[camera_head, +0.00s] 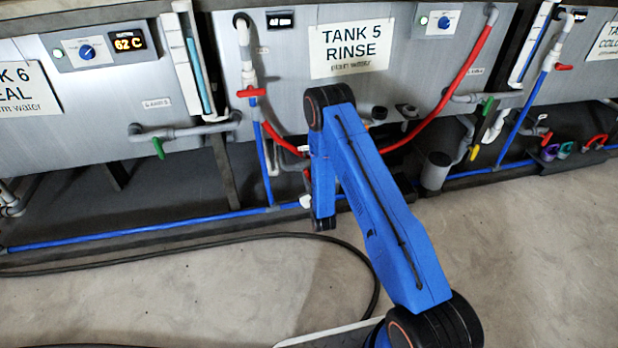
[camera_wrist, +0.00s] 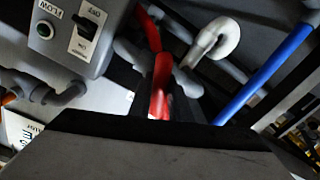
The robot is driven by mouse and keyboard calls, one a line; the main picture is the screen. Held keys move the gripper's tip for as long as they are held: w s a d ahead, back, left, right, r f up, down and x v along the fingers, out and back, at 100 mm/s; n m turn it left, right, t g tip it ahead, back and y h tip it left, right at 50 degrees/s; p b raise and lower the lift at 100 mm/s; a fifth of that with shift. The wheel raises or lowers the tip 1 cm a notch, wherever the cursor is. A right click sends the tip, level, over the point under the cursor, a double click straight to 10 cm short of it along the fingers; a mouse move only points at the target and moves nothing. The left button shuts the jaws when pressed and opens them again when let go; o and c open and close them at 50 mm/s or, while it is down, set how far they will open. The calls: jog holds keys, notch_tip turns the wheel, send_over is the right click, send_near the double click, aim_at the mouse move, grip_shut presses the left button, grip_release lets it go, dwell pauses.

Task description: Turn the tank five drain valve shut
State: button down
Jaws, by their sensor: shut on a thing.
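In the wrist view a red lever handle (camera_wrist: 160,85) points toward me, below grey pipework and a red hose. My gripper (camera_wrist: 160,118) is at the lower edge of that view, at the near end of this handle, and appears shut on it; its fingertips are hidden. In the head view my blue arm reaches down in front of tank five (camera_head: 420,65), signed "RINSE", and hides the gripper and most of the valve. Small red bits show beside the arm there. A green handle (camera_head: 487,105) hangs from the grey pipe at tank five's right; I cannot read its label.
A grey box (camera_wrist: 80,35) marked "FLOW", a white elbow (camera_wrist: 218,38) and a blue pipe (camera_wrist: 265,75) crowd the handle. A red hose (camera_head: 455,85) loops across tank five. A black hose (camera_head: 200,248) lies on the floor; the floor at right is clear.

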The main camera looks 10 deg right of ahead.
jog(key=m, duration=0.5)
dwell(0.3)
jog(key=c, duration=1.6)
grip_release()
jog(key=shift+c, duration=0.2)
